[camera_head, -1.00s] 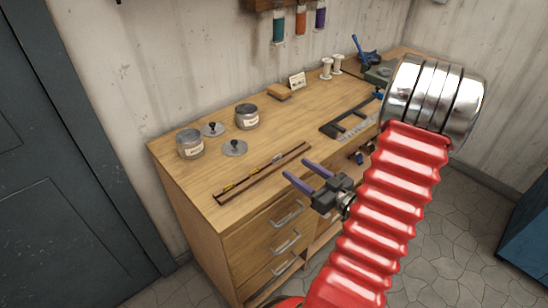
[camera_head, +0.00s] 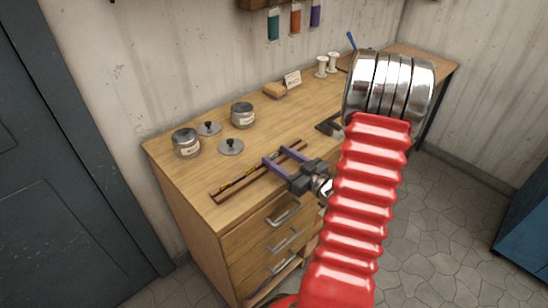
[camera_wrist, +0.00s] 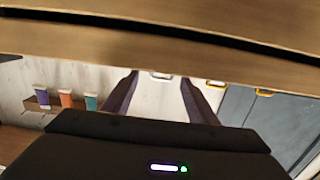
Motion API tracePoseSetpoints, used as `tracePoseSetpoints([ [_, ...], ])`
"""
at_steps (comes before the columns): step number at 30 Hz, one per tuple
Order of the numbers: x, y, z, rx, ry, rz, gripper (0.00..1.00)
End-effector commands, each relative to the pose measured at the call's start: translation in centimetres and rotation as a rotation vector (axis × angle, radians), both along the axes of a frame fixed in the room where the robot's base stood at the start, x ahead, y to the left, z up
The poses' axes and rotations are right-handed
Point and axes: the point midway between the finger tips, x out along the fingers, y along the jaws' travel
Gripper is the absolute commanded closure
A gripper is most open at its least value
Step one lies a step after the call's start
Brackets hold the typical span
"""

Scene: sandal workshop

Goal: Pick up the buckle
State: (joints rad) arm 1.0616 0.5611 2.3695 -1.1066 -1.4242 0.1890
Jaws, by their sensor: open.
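A silver buckle (camera_wrist: 160,75) shows in the wrist view between the tips of my fingers, at the edge of a wooden strip (camera_wrist: 150,50). In the head view, small yellow pieces (camera_head: 230,184) lie along a long narrow brown tray (camera_head: 219,198) on the bench. My gripper (camera_head: 274,156) is open, its two purple fingers reaching over the right part of this tray. In the head view I cannot make out the silver buckle. No contact with it is clear.
On the wooden bench (camera_head: 195,185) stand two labelled jars (camera_head: 186,143) with loose lids (camera_head: 231,147) beside them. A sponge-like block (camera_head: 275,90), a card (camera_head: 293,79) and white spools (camera_head: 322,66) are farther back. My arm hides the bench's right part.

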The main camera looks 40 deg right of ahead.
Motion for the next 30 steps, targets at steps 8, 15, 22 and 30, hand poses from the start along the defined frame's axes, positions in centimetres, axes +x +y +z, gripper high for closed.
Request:
tracePoseSetpoints([
  [8,1.3,0.1,-0.1,0.0,0.0,0.001,0.47],
  [15,1.4,0.1,-0.1,0.0,0.0,0.002,0.47],
  [22,3.3,0.4,-0.2,-0.002,0.0,0.006,0.47],
  [30,6.3,0.5,-0.4,-0.001,0.001,0.004,0.47],
])
